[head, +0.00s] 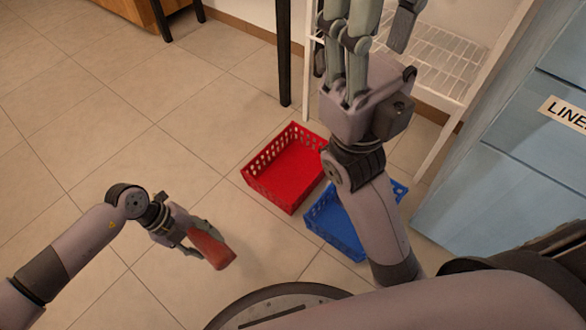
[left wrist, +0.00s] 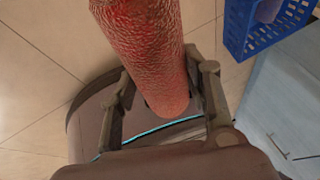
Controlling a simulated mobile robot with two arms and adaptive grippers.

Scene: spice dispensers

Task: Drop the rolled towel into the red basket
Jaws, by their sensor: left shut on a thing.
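The rolled towel is a red, rough-textured roll (head: 211,249). It also fills the upper middle of the left wrist view (left wrist: 150,45), between the fingers. My left gripper (head: 196,240) is shut on it and holds it to the left of and nearer than the red basket. The red basket (head: 268,202) stands on the floor in the middle of the head view, with slotted walls and a bare visible floor. My right gripper (head: 362,35) is high in the head view with its fingers spread and nothing seen between them; its top is cut off.
A blue basket (head: 328,236) stands right of the red one, partly hidden by my right arm; it also shows in the left wrist view (left wrist: 243,42). A white wire rack (head: 440,65) and a blue labelled cabinet (head: 510,160) stand at right. The tiled floor at left is clear.

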